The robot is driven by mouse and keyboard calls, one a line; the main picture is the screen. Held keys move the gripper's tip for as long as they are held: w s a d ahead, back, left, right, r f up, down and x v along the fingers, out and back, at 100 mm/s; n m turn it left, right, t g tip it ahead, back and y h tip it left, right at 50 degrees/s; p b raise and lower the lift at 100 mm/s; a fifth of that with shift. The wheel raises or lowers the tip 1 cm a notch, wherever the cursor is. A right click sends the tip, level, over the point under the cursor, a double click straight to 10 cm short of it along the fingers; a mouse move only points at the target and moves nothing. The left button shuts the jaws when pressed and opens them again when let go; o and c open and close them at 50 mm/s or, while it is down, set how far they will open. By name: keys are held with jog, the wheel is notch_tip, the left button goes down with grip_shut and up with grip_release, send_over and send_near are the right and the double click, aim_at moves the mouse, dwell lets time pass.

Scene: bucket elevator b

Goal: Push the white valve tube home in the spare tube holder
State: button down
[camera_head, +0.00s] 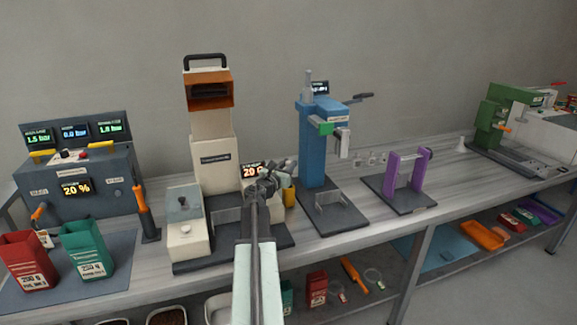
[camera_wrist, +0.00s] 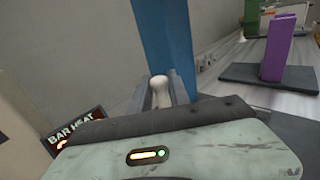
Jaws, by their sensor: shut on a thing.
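My gripper (camera_head: 268,178) is in front of the orange-topped beige machine, above the bench. In the wrist view, my gripper (camera_wrist: 161,92) is shut on a white, round-ended piece that looks like the white valve tube (camera_wrist: 160,84). Only its end shows between the fingers; the rest is hidden by the gripper. In the head view I cannot make the tube out. I cannot identify the spare tube holder for sure in either view. Whether the tube touches a holder cannot be told.
A blue press (camera_head: 312,150) stands right of my gripper; its column (camera_wrist: 165,45) rises just beyond the fingers. A yellow container (camera_head: 289,196) is close beside my gripper. The purple stand (camera_head: 391,174) is farther right. A bar heat display (camera_wrist: 74,129) sits at lower left.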

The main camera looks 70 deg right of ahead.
jog(key=shift+f+b, duration=2.1)
jog(key=shift+f, duration=0.05)
jog(key=c, duration=1.1)
grip_release()
jog(key=shift+c, duration=0.2)
jog(key=a, duration=0.8)
jog(key=shift+w, duration=0.4)
jog(key=shift+d, duration=0.1)
jog(key=shift+s, duration=0.1)
